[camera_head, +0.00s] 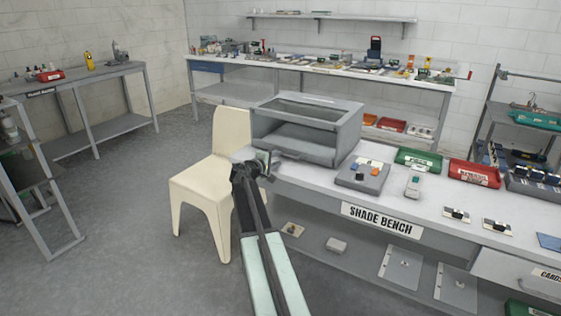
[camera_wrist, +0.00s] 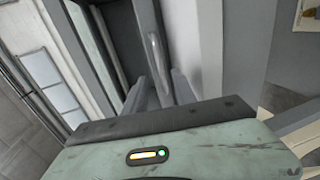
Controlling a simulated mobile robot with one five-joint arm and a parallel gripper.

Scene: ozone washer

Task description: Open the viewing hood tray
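The grey viewing hood (camera_head: 348,130) stands on the left end of the white shade bench. It has a sloped window on top and a dark opening in front. The tray's front (camera_head: 312,153) runs along the hood's lower edge. A pale bar handle (camera_wrist: 156,52) shows upright in the wrist view. My gripper (camera_head: 264,162) is at the left end of the tray front, by the chair. In the wrist view, my gripper's fingers (camera_wrist: 157,88) are apart, with the handle's near end in line between them. Whether they touch the handle I cannot tell.
A cream chair (camera_head: 205,185) stands close left of my arm. A grey device with colored buttons (camera_head: 362,175), a green tray (camera_head: 418,159) and a red tray (camera_head: 473,173) sit to the right on the shade bench (camera_head: 330,196). Open floor lies at left.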

